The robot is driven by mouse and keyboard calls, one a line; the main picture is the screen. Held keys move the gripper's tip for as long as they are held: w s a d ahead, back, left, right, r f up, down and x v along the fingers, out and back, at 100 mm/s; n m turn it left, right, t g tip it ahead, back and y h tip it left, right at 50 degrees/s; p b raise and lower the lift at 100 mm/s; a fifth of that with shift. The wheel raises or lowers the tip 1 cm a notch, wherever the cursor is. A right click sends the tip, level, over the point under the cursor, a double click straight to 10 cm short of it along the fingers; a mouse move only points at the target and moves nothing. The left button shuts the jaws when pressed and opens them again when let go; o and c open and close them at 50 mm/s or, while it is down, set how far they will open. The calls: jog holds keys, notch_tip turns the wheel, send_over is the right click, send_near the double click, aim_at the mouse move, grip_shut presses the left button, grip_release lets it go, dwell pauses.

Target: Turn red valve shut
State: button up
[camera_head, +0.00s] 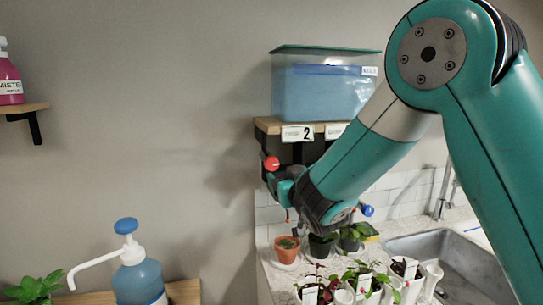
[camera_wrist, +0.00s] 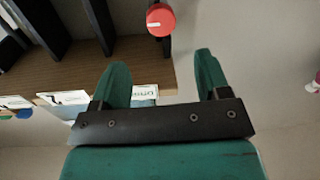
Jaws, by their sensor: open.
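The red valve (camera_head: 271,163) is a round red knob below the left end of the wooden shelf, against the wall. In the wrist view the red valve (camera_wrist: 160,19) shows as a red cap on a dark stem, beyond the fingertips and between their lines. My gripper (camera_head: 282,183) is just below the knob in the head view. In the wrist view my gripper (camera_wrist: 161,68) has its two green fingers spread apart with nothing between them. A gap shows between the fingertips and the knob. My arm hides part of the fingers in the head view.
A wooden shelf (camera_head: 262,124) above bears a lidded blue tub (camera_head: 322,90). A blue knob (camera_head: 367,210) shows right of my wrist. Potted plants (camera_head: 287,248) stand on the counter below, beside a sink (camera_head: 455,262). A pump bottle (camera_head: 138,280) stands lower left.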

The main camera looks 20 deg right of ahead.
aim_at(273, 165)
jog(key=w+p, duration=0.1)
jog(key=w, duration=0.2)
jog(key=w+p, duration=0.2)
jog(key=w, duration=0.2)
jog(key=w+p, duration=0.1)
jog(key=w, duration=0.3)
jog(key=shift+a+p, duration=0.3)
jog(key=shift+a, duration=0.05)
jog(key=c, duration=0.9)
